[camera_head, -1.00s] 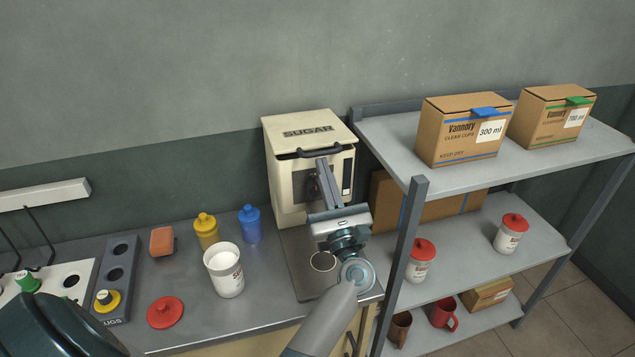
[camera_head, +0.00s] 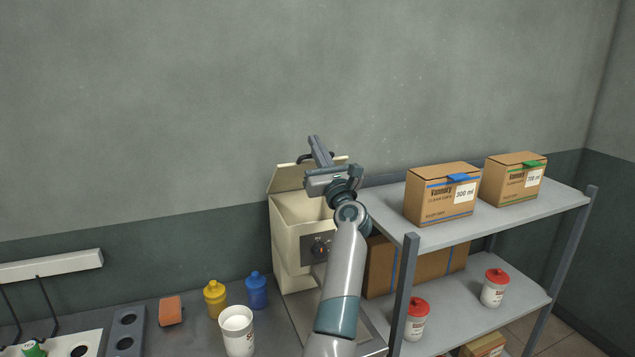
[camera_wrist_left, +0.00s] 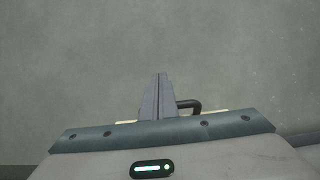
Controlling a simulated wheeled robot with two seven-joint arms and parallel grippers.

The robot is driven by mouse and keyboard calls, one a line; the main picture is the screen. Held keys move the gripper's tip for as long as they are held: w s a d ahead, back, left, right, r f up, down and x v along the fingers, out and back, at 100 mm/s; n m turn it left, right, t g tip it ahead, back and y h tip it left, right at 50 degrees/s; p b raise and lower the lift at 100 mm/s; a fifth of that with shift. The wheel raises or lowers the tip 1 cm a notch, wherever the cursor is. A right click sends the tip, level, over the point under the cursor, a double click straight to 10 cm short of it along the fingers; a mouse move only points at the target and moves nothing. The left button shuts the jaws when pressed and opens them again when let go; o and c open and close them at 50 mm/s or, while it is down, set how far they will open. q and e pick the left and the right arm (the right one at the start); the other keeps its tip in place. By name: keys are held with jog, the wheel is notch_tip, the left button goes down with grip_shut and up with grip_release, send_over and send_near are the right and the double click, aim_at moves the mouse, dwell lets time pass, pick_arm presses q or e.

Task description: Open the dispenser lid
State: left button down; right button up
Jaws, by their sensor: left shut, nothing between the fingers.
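The cream sugar dispenser (camera_head: 287,245) stands at the back of the counter. Its lid (camera_head: 288,179) is swung up, and the open top shows below it. The lid's black handle (camera_head: 304,158) is at its raised edge; it also shows in the left wrist view (camera_wrist_left: 189,104), just right of my fingers. My left gripper (camera_head: 314,142) is shut and empty, pointing up in front of the raised lid beside the handle. Whether the fingers touch the lid or handle is unclear. My gripper and wrist hide part of the lid and dispenser. My right gripper is out of view.
A metal shelf (camera_head: 385,202) with cardboard boxes (camera_head: 443,203) and red-lidded cups (camera_head: 416,320) stands close on the right. On the counter left of the dispenser are a white cup (camera_head: 237,330), yellow (camera_head: 215,300) and blue (camera_head: 257,291) bottles and a sponge (camera_head: 171,311).

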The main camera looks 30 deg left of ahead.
pick_arm(q)
jog(key=x, duration=0.5)
jog(key=shift+w+r+b, duration=0.25)
jog(key=shift+r+b, duration=0.1)
jog(key=shift+r, duration=0.05)
jog(key=shift+s+r, duration=0.1)
jog(key=shift+s, duration=0.05)
dwell(0.5)
jog(key=shift+d, duration=0.15)
